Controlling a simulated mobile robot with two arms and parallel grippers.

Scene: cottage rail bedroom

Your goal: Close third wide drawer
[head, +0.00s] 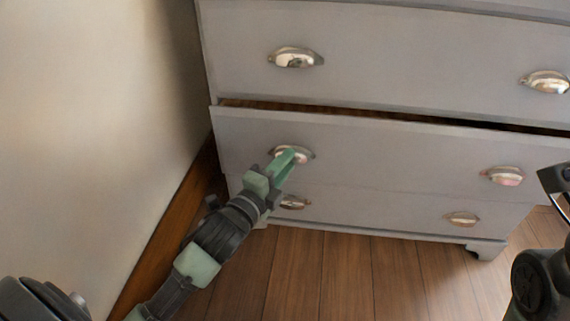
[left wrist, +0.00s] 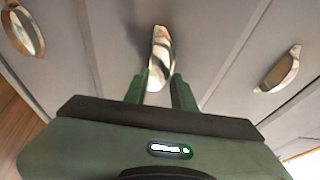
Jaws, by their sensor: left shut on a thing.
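The grey third wide drawer (head: 395,150) stands slightly open, with a dark gap along its top edge below the drawer above. It has two silver cup handles, a left one (head: 306,153) and a right one (head: 502,176). My left gripper (head: 289,157) is at the left handle, shut on it. In the left wrist view the handle (left wrist: 160,52) sits between the green fingertips (left wrist: 162,85), which hide its lower part. My right arm shows only in part at the right edge, with a dark end piece (head: 556,181); its jaws cannot be made out.
The drawer above (head: 420,60) appears closed. The bottom drawer (head: 375,205) sits close below. A pale wall (head: 90,110) with a brown baseboard (head: 170,225) runs close to my left arm. Wooden floor (head: 340,275) in front of the dresser is clear.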

